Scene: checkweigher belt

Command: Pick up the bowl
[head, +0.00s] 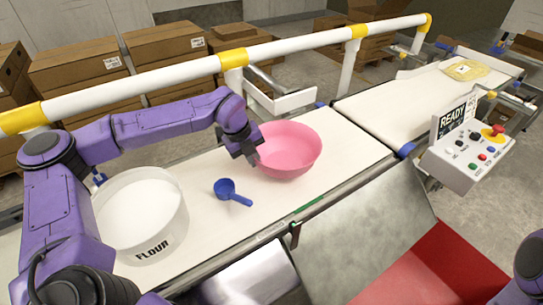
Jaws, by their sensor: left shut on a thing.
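A pink bowl (290,150) sits upright on the white belt in the middle of the head view. My left gripper (252,157) is at the bowl's left rim, pointing down, shut on the rim. The bowl appears to rest on the belt; a gap under it cannot be made out. Part of the bowl's left edge is hidden behind the gripper. At the lower right edge a purple part of my right arm shows, but its gripper is not in view.
A blue scoop (231,191) and a white flour tub (141,214) stand on the belt left of the bowl. A white and yellow rail (290,46) runs behind. A control box (468,154) and red bin (435,272) are at right. The belt (345,135) right of the bowl is clear.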

